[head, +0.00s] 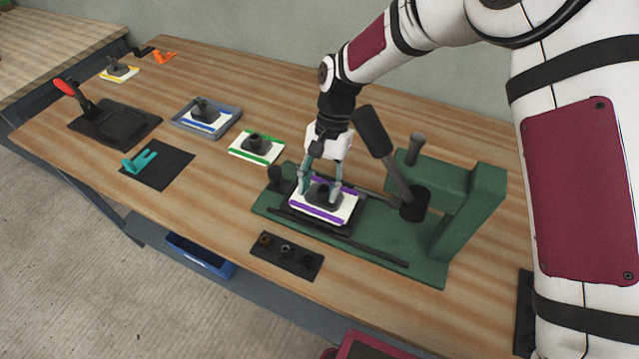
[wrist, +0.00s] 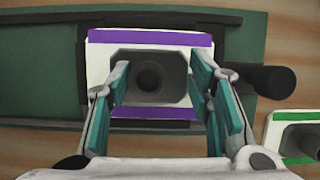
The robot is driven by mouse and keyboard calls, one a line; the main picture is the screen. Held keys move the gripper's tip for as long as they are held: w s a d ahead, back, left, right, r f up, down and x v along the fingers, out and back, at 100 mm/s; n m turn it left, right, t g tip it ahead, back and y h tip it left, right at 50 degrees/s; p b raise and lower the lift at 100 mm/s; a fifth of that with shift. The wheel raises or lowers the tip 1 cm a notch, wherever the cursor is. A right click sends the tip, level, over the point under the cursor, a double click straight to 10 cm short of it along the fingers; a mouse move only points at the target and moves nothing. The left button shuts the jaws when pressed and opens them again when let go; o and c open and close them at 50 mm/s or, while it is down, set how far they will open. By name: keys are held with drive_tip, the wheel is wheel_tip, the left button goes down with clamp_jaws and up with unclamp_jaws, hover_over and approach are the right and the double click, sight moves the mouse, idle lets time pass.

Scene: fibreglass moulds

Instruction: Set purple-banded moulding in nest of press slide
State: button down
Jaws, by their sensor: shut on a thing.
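The purple-banded moulding (head: 310,211) is a white plate with purple bands along two edges and a dark grey raised block in its middle. It lies over the slide of the green press (head: 395,249), between the dark rails, at the press's left end. My gripper (head: 322,184) is above it, with its fingers shut on the grey block. The wrist view shows the fingers (wrist: 161,92) on either side of the block and the moulding (wrist: 149,37) within a dark frame. The underside is hidden, so I cannot tell whether it is fully seated in the nest.
A green-banded moulding (head: 244,155) lies left of the press, and a blue-banded one (head: 187,122) sits in a tray beyond it. The press lever (head: 386,160) stands close to my gripper's right.

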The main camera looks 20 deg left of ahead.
drive_tip(key=shift+f, duration=0.1)
drive_tip(key=c, duration=0.8)
unclamp_jaws()
drive_tip(key=shift+f, duration=0.1)
drive_tip(key=b+v, duration=0.2)
drive_tip(key=v, duration=1)
drive_tip(key=shift+r, duration=0.25)
